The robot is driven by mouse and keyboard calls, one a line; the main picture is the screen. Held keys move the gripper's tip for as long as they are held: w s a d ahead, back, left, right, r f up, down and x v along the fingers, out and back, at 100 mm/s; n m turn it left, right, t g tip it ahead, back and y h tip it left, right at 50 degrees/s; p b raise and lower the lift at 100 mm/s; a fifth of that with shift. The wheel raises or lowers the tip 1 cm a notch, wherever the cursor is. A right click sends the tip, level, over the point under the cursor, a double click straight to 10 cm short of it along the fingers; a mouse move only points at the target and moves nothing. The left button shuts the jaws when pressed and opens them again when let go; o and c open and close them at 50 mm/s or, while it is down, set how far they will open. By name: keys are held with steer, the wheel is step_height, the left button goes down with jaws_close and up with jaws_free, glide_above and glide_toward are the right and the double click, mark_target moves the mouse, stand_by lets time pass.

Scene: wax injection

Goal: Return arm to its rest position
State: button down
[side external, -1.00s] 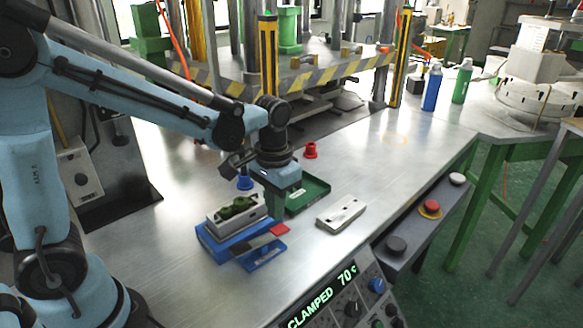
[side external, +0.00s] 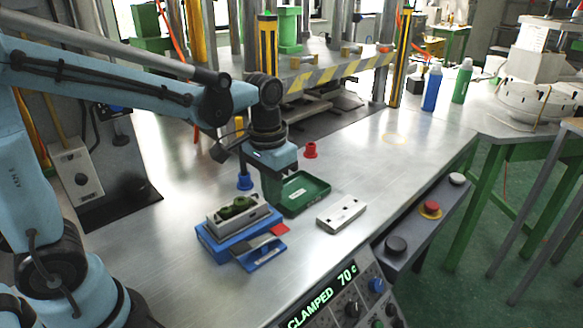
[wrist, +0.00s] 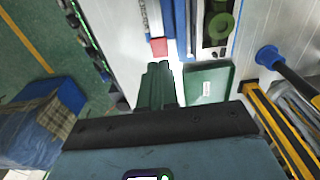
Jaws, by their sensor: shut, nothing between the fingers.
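My gripper (side external: 272,188) hangs above the metal bench in the side external view, fingers pointing down beside the green tray (side external: 304,194). In the wrist view its green fingers (wrist: 158,72) are together with nothing between them. A metal mould half with green pieces (side external: 238,211) sits on a blue base (side external: 213,253), left of my gripper. A tool with a red end (side external: 280,230) lies across a blue holder (side external: 264,259) in front of the base.
A pale plate with holes (side external: 341,215) lies right of the tray. The press (side external: 290,75) with striped edge is at the back. A control panel (side external: 345,300) edges the front.

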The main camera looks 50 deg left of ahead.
steer(key=s+a+r+t, duration=0.2)
steer(key=s+t, duration=0.4)
steer(key=shift+a+t, duration=0.15)
steer(key=shift+t, duration=0.15)
